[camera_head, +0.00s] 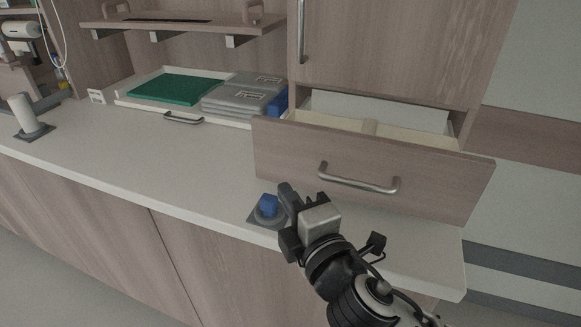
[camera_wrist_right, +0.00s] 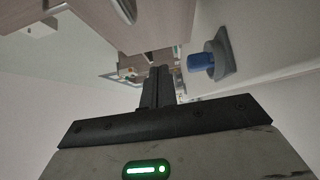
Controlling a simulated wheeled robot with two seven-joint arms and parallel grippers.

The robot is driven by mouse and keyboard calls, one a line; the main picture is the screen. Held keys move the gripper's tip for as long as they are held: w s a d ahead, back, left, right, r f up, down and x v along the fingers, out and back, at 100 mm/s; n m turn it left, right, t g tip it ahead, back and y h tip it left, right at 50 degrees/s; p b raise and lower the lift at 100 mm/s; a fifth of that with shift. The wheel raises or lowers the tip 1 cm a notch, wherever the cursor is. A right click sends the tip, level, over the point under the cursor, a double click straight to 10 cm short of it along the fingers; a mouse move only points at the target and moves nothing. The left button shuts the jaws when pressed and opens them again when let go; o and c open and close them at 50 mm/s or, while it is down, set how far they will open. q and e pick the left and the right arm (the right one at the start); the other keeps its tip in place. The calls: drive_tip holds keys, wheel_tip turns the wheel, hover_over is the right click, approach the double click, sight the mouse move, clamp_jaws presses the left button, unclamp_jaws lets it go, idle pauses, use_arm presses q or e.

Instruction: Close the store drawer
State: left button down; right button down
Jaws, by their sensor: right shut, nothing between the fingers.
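The store drawer (camera_head: 300,150) is a wood-fronted drawer pulled out from the cabinet above the counter. Its inside shows pale and has a divider. Its curved metal handle (camera_head: 358,182) is on the front. My right gripper (camera_head: 287,190) is shut and empty, just in front of and below the drawer's left front part, apart from the handle. In the right wrist view the shut fingers (camera_wrist_right: 158,88) point ahead, with a wooden panel above them that is probably the drawer front. My left gripper is not in view.
A blue-topped object on a grey base (camera_head: 268,206) stands on the counter right beside my right gripper. A white tray (camera_head: 122,100) with a green folder (camera_head: 177,89) and grey packs (camera_head: 240,97) lies left of the drawer. A white cylinder (camera_head: 22,113) stands far left. The counter's middle (camera_head: 130,150) is clear.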

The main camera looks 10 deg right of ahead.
sight(282, 160)
drive_tip(key=w, duration=0.2)
drive_tip(key=w+d, duration=0.1)
drive_tip(key=w, duration=0.2)
drive_tip(key=shift+w+d+p, duration=0.1)
drive_tip(key=shift+w+p, duration=0.1)
drive_tip(key=shift+p, duration=0.1)
drive_tip(key=shift+w+d, duration=0.25)
drive_tip(key=shift+w, duration=0.15)
